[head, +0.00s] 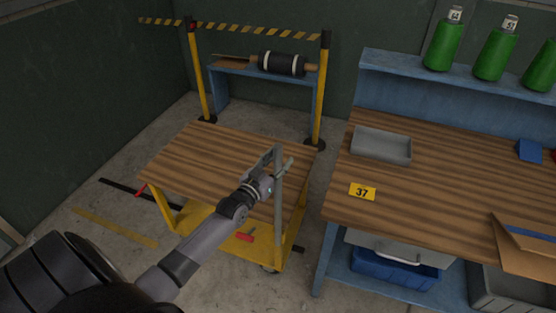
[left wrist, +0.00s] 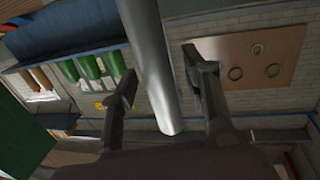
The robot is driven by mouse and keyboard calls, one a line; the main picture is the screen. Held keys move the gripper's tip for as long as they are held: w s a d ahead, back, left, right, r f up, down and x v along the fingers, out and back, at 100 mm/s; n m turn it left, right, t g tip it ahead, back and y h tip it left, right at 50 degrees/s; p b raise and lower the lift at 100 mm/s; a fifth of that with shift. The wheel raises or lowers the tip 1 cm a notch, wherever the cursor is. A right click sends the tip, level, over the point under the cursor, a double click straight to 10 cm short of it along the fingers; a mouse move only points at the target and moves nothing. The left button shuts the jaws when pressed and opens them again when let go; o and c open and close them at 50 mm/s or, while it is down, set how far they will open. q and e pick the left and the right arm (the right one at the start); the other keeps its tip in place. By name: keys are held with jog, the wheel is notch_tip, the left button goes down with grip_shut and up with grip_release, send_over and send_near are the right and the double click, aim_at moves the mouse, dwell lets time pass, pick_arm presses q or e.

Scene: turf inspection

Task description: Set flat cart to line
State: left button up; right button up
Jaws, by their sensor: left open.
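The flat cart (head: 195,160) has a striped wooden top and a yellow frame with a yellow lower deck. It stands left of the workbench. A grey upright post (head: 278,195) rises at its right side. My left gripper (head: 278,164) is at the upper part of this post, above the cart's right half. In the left wrist view the grey post (left wrist: 155,75) passes between the two open fingers (left wrist: 165,85), with gaps on both sides. A yellow floor line (head: 115,228) and a black floor line (head: 138,194) lie left of the cart. My right gripper is not in view.
The workbench (head: 440,190) stands close on the cart's right, with a grey tray (head: 381,146) on it. Behind the cart are yellow posts (head: 200,85) with striped tape and a blue stand (head: 265,75) holding a roller.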

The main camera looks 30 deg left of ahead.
pick_arm(q)
jog(key=shift+c, duration=0.3)
grip_shut()
dwell(0.3)
dwell(0.3)
